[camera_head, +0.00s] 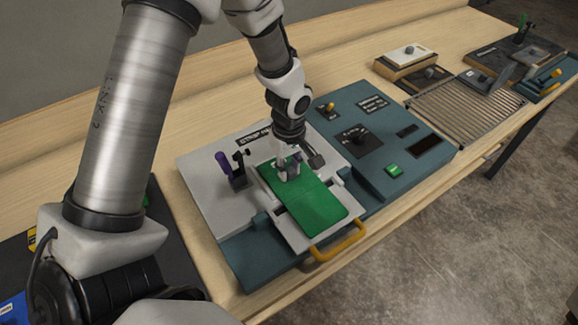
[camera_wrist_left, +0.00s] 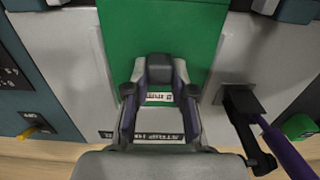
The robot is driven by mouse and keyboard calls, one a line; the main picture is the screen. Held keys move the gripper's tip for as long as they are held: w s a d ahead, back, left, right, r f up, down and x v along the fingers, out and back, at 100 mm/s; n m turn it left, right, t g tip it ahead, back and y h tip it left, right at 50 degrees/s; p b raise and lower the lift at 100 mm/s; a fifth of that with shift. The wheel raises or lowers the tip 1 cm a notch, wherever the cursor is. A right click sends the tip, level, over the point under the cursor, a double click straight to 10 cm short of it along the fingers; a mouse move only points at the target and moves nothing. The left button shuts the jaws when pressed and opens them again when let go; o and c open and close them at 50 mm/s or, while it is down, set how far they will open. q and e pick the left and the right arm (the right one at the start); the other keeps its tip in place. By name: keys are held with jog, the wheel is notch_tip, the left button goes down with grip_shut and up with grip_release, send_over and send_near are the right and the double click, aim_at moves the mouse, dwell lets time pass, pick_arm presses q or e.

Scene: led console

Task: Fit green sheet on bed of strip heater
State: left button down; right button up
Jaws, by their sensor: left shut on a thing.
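The green sheet (camera_head: 316,205) lies over the pale bed of the strip heater (camera_head: 205,172), lengthwise toward the yellow-orange front handle (camera_head: 338,243). My left gripper (camera_head: 287,168) is over the sheet's back end. In the left wrist view, its fingers (camera_wrist_left: 160,97) are shut on a dark grey grip block at the end of the green sheet (camera_wrist_left: 160,30). A small white label shows between the fingers. The pale bed shows on both sides of the sheet. The sheet's underside is hidden, so I cannot tell whether it is fully seated. My right gripper is not in view.
A purple lever clamp (camera_head: 225,168) stands left of the sheet. A teal control box (camera_head: 375,140) with a black knob and green button (camera_head: 394,170) is at right. Further right are a slatted rack (camera_head: 465,107) and other fixtures. The wooden bench is narrow in front.

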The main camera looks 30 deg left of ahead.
pick_arm(q)
jog(key=shift+f, duration=0.1)
jog(key=c, duration=0.9)
grip_release()
notch_tip(320, 180, up, 12)
